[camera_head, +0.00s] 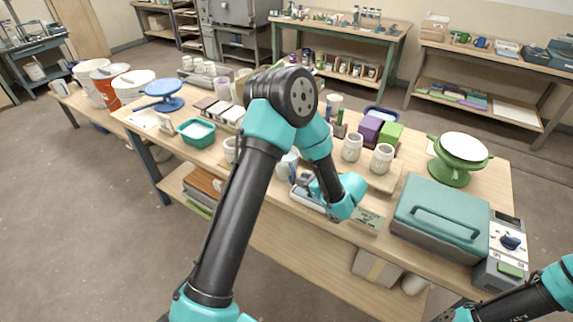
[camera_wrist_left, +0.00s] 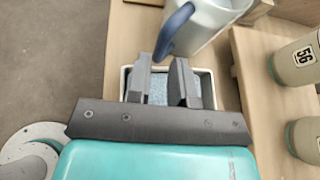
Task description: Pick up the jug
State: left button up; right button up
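The jug (camera_wrist_left: 207,22) is pale grey with a blue handle (camera_wrist_left: 174,27); it stands at the top of the left wrist view, cut off by the edge. In the head view the jug (camera_head: 286,166) is partly hidden behind my left arm. My left gripper (camera_wrist_left: 161,68) is open, with a gap between its two fingers. The lower end of the handle appears between the fingertips; I cannot tell whether they touch it. In the head view the left gripper (camera_head: 304,182) is just right of the jug. My right gripper is outside the frame; only its arm shows at lower right.
A white tray (camera_wrist_left: 207,79) with a blue speckled surface lies below the fingers. Pale numbered jars (camera_wrist_left: 297,62) stand on a wooden board to the right. A teal lidded box (camera_head: 440,215) and a green stand (camera_head: 449,173) occupy the table's right. A teal basin (camera_head: 196,133) sits left.

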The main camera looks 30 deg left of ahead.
aim_at(293, 184)
pick_arm(q)
jog(key=shift+x, duration=2.5)
jog(key=shift+w, duration=0.1)
jog(key=shift+c, duration=0.5)
grip_shut()
